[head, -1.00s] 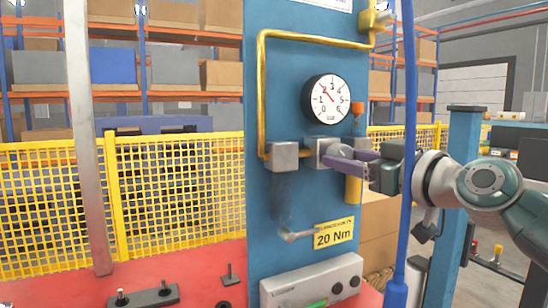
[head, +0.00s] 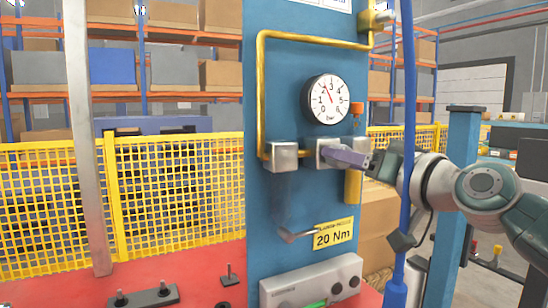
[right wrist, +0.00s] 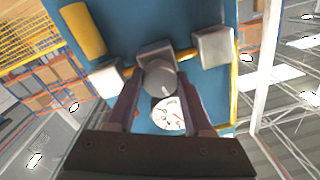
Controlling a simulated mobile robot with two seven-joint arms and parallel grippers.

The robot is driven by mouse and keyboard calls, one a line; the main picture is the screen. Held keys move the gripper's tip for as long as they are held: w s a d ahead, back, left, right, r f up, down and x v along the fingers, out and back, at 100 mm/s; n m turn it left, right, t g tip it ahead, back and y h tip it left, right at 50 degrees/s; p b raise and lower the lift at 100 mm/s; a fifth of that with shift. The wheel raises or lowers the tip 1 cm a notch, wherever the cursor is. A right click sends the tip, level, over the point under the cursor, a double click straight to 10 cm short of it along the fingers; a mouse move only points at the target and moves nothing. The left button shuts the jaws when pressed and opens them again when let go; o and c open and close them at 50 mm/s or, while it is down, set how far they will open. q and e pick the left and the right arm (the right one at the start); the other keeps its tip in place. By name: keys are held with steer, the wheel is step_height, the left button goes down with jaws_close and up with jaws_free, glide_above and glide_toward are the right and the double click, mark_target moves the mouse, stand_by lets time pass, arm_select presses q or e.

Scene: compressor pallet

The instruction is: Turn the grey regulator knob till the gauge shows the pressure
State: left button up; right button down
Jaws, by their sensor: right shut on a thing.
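The grey regulator knob shows in the right wrist view (right wrist: 160,80), sticking out of its grey block between my fingers. In the head view the fingers hide most of it. My right gripper (head: 347,158) is shut on the knob, reaching in from the right; its two purple fingers also show in the right wrist view (right wrist: 160,98). The round white gauge (head: 325,102) is on the blue panel above the knob. Its red needle points up and slightly left, between 2 and 3. My left gripper is not in view.
A yellow pipe (head: 261,95) runs around the gauge to a grey block (head: 284,156) left of the knob. A blue hose (head: 408,120) hangs in front of my right arm. A "20 Nm" label (head: 333,234) and a grey box (head: 312,282) are lower on the panel.

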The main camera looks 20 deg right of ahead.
steer(key=m+p, duration=0.2)
steer(key=m, duration=0.9)
steer(key=shift+a+m, duration=0.1)
steer(key=shift+m, duration=0.2)
stand_by(0.4)
steer(key=shift+c, duration=1.4)
jaws_free()
steer(key=shift+s, duration=0.15)
steer(key=s+d, duration=0.1)
steer(key=s, duration=0.8)
steer(key=shift+s+d, duration=0.2)
steer(key=shift+s, duration=0.1)
